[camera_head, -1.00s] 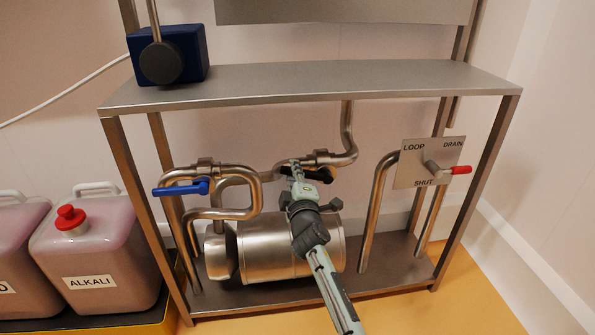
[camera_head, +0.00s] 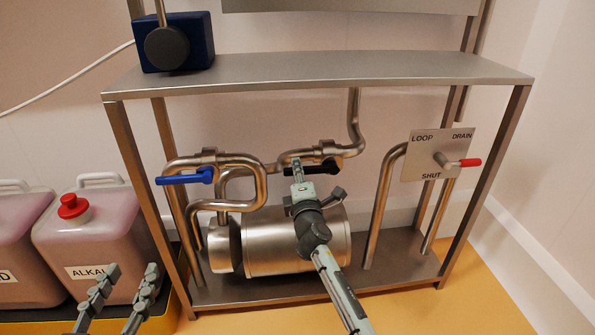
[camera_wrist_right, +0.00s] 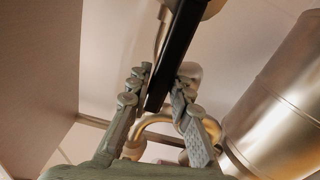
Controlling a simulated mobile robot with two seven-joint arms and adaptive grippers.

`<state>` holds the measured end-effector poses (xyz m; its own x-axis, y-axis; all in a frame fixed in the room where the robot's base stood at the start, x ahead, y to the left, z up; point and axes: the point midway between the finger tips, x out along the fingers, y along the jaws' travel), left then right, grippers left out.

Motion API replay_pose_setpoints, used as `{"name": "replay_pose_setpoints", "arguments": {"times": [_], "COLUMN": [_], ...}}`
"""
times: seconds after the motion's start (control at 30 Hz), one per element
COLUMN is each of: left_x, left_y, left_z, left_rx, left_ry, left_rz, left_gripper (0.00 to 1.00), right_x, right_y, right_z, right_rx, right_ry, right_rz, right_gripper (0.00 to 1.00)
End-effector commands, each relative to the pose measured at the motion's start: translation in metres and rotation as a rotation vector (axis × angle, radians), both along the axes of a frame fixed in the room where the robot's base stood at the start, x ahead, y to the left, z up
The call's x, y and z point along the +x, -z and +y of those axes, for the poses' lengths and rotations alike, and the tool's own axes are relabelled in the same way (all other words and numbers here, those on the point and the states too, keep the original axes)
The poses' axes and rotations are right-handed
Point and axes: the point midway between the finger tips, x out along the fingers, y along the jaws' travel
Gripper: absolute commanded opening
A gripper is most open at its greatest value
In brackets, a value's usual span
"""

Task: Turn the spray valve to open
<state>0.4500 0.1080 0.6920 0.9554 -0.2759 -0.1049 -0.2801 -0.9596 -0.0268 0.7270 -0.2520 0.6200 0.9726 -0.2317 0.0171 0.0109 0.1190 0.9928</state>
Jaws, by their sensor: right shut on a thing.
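A black valve handle (camera_head: 318,171) sits on the upper pipe in the middle of the frame, lying nearly level along the pipe. No label on it can be read. My right gripper (camera_head: 297,170) is at the handle's left end, shut on it. In the right wrist view the black handle (camera_wrist_right: 178,50) runs between the fingers of the gripper (camera_wrist_right: 164,82); the left finger lies close to it. A blue valve handle (camera_head: 184,178) is on the left pipe, apart from the gripper. My left gripper (camera_head: 132,270) is open and empty at the lower left, before the alkali canister.
A steel tank (camera_head: 275,243) lies below the pipes, close to my right gripper. A red-tipped lever (camera_head: 468,162) stands at the LOOP/DRAIN/SHUT plate (camera_head: 425,142), pointing right. The alkali canister (camera_head: 100,235) is at left. Frame posts (camera_head: 500,160) bound the space.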

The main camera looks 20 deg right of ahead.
Motion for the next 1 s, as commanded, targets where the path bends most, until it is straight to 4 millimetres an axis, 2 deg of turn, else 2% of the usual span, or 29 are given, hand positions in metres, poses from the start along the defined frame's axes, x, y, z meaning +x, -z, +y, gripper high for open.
{"name": "replay_pose_setpoints", "arguments": {"times": [0.03,0.27,0.3,0.47,0.83,1.0], "left_x": [0.0,0.0,0.0,0.0,0.0,0.0], "left_y": [0.001,0.001,0.001,0.001,0.002,0.001], "left_z": [0.0,0.0,0.0,0.0,0.0,0.0], "left_rx": [0.0,0.0,0.0,0.0,0.001,0.001], "left_ry": [0.0,0.0,0.0,0.0,-0.001,-0.001], "left_rz": [0.0,0.0,0.0,0.0,0.002,0.002], "left_gripper": [0.4,0.4,0.4,0.4,0.4,0.4], "right_x": [-0.002,-0.003,-0.003,-0.003,-0.004,-0.022], "right_y": [0.014,0.016,0.016,0.017,0.013,0.013], "right_z": [-0.001,-0.001,-0.001,-0.001,0.001,0.005], "right_rx": [-0.004,-0.003,-0.002,0.0,0.002,0.002], "right_ry": [0.006,0.006,0.006,0.006,0.003,0.002], "right_rz": [0.024,0.028,0.029,0.028,0.022,0.021], "right_gripper": [0.0,0.0,0.21,0.4,0.4,0.4]}}
